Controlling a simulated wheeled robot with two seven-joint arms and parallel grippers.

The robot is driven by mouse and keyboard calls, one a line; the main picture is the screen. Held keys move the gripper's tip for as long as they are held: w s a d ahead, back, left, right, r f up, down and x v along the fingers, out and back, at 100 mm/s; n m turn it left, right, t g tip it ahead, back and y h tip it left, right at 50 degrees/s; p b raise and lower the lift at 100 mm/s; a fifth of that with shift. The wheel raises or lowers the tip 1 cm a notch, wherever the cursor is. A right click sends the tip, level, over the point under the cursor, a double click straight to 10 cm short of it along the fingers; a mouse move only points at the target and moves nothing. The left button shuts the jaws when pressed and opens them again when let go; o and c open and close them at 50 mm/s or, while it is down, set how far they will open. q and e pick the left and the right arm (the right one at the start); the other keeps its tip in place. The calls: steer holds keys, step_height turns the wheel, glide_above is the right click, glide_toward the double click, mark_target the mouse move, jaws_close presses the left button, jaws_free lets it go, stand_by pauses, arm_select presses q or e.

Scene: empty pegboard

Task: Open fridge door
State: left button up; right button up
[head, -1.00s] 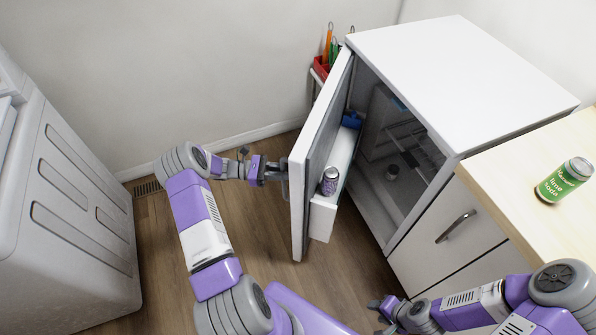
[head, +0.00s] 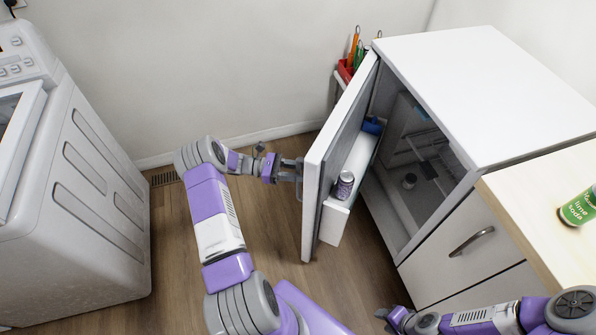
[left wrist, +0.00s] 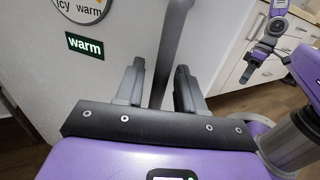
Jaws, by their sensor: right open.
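The white fridge (head: 500,75) stands at the right with its door (head: 338,140) swung wide open toward the left, showing the dark interior and door shelf. The door's handle (head: 299,185) is on its left-facing outer side. My left gripper (head: 290,172) is at that handle. In the left wrist view the handle bar (left wrist: 168,55) passes between the two fingers of my left gripper (left wrist: 160,90), with narrow gaps seen on both sides. My right gripper (head: 388,318) is open and empty at the bottom, low beside the cabinet.
A purple can (head: 344,185) stands on the door shelf. A wooden counter (head: 530,190) with a green soda can (head: 579,207) is at the right, over a cabinet drawer (head: 455,250). A white washer (head: 80,190) stands at the left.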

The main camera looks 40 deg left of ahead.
arm_select(q)
steer(key=v, duration=0.7)
stand_by(0.3)
steer(key=shift+s, duration=0.1)
